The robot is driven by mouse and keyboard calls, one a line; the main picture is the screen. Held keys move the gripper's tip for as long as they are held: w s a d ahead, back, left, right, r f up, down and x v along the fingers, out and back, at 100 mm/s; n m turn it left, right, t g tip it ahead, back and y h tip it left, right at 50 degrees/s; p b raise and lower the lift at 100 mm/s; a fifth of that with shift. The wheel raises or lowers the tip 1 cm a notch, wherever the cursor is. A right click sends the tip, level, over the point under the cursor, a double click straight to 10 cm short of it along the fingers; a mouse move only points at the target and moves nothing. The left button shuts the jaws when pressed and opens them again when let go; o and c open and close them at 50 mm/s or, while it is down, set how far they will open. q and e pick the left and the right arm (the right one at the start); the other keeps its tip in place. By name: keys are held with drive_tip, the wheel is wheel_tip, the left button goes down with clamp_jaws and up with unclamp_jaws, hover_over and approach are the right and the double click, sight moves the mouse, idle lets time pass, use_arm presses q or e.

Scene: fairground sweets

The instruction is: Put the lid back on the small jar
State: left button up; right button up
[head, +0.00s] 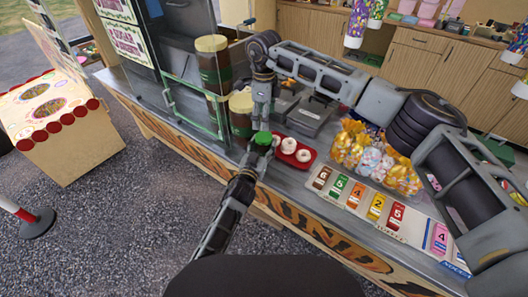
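A small round green piece (263,138), which looks like a lid, shows at the counter's front edge, left of a red tray. What is under it is mostly hidden, so I cannot tell if the small jar is there or if the lid is seated. My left gripper (257,157) comes up from below and is right at the green piece; its fingers are dark and small. My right gripper (262,122) points down just above the green piece, its tips close to it. I cannot make out either gripper's opening or grip.
The red tray (308,146) holds white rings. Wrapped sweets (372,160) and numbered cards (357,195) lie to the right on the counter.

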use_arm(q)
clamp_jaws()
use_arm(e)
drive_tip(key=shift+f, duration=0.1)
drive_tip(key=n, duration=0.8)
drive_tip(key=shift+n, duration=0.4)
drive_tip(key=n, duration=0.4)
drive_tip(key=shift+n, duration=2.5)
